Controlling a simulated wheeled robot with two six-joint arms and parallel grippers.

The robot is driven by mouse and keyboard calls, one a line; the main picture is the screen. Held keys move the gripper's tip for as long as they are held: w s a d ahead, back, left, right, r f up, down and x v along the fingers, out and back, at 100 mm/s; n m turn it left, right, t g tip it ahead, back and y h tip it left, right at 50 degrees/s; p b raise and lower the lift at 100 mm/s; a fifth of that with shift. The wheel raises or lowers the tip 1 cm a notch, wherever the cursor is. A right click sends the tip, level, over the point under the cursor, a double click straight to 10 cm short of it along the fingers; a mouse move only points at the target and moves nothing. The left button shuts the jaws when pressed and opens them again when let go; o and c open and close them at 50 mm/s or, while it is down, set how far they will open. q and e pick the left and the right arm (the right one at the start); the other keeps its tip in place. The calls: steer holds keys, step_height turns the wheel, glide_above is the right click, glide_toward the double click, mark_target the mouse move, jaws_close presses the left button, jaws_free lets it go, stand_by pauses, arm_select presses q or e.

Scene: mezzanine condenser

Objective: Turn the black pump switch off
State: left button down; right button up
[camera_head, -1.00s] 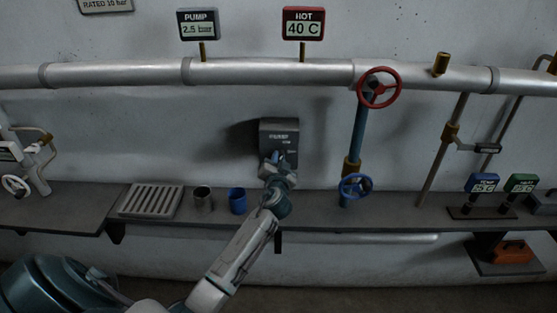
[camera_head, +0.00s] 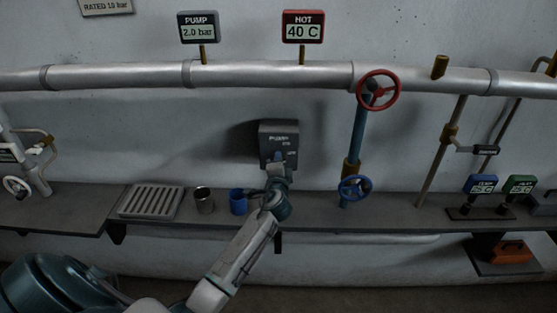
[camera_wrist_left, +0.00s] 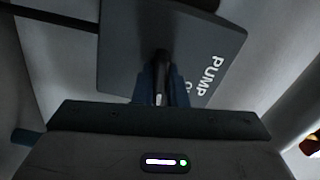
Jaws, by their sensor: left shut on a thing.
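The black pump switch box (camera_head: 279,135) is fixed to the wall above the shelf, with white PUMP lettering on its face. My left gripper (camera_head: 279,162) is at the lower part of the box front. In the left wrist view the box (camera_wrist_left: 130,45) fills the upper middle, and my left gripper (camera_wrist_left: 162,85) is shut on the switch's dark lever (camera_wrist_left: 161,75). The lever's far end and exact angle are hard to make out. The pump gauge (camera_head: 199,29) above the pipe reads 2.0 bar. My right gripper is not in view.
The shelf (camera_head: 310,209) runs below the box and carries a slatted grate (camera_head: 150,201), a metal cup (camera_head: 204,200) and a blue cup (camera_head: 238,201). A red handwheel (camera_head: 379,90) and a blue handwheel (camera_head: 355,188) are to the right. A red gauge (camera_head: 303,26) reads 40 C.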

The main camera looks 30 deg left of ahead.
arm_select(q)
steer(key=shift+m, duration=1)
steer(key=shift+f, duration=0.1)
steer(key=c, duration=1.5)
jaws_free()
steer(key=shift+o, duration=0.2)
steer(key=shift+p, duration=0.3)
steer(key=b+v, duration=0.3)
steer(key=v, duration=0.7)
steer(key=shift+s+d+b, duration=0.3)
